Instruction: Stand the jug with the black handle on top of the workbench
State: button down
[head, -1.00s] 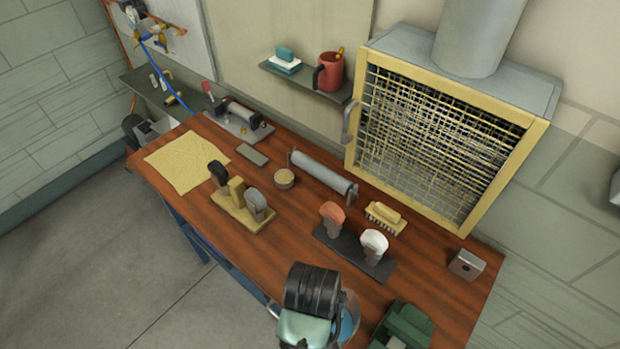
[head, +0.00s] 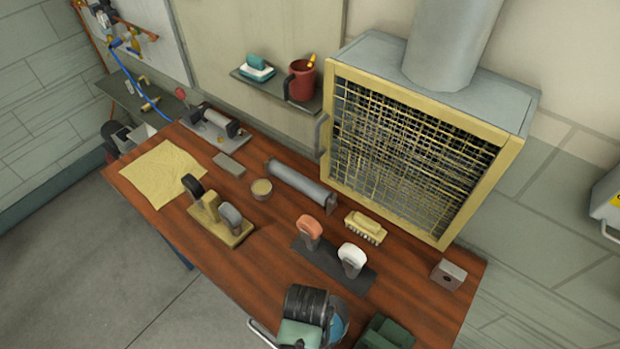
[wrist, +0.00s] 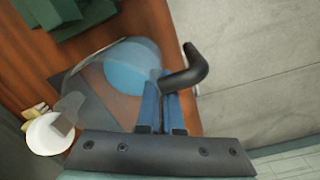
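The jug (wrist: 118,75) is clear with a blue lower part and a black handle (wrist: 188,76). In the wrist view my gripper (wrist: 166,98) has its two blue fingers close together on the handle, shut on it. In the head view only a blue sliver of the jug (head: 339,324) shows past my gripper, at the front edge of the workbench (head: 215,270). In the wrist view the jug's body is over the brown bench top and the handle is towards the floor side. I cannot tell whether its base touches the top.
A green object (head: 385,334) is close right of the jug. A dark rack with an orange and a white-headed tool (head: 352,260) lies behind it. A wooden block with tools (head: 222,222) stands left. A grey metal block (head: 448,275) is at right. Bare wood shows between them.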

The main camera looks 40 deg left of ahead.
jog(key=shift+f, duration=0.55)
jog(key=shift+f, duration=0.2)
jog(key=c, duration=1.1)
grip_release()
notch_tip(320, 180, up, 12)
jog(key=shift+s+a+r+b, duration=0.15)
jog(key=shift+r+b, duration=0.1)
jog(key=shift+b, duration=0.2)
